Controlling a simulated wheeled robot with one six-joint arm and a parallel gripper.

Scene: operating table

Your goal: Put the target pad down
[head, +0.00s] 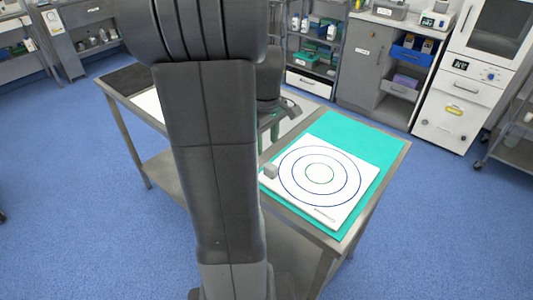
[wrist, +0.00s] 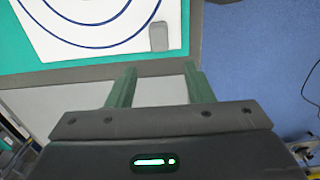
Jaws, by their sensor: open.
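The target pad (head: 338,168) is a white square sheet with concentric rings, blue outside and green at the centre. It lies flat on a teal cloth (head: 372,135) at the right end of the table. A small grey block (head: 270,171) sits at the pad's left edge; it also shows in the wrist view (wrist: 159,37). My gripper (wrist: 159,70) has green fingers, spread apart with nothing between them. The fingertips are near the table edge by the grey block and look apart from it. In the head view my arm hides much of the gripper.
The metal table (head: 395,160) has a lower shelf. A black mat (head: 127,79) lies at its far left end, with a white surface beside it. Cabinets (head: 363,65) and a white appliance (head: 462,105) stand behind. The blue floor around the table is clear.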

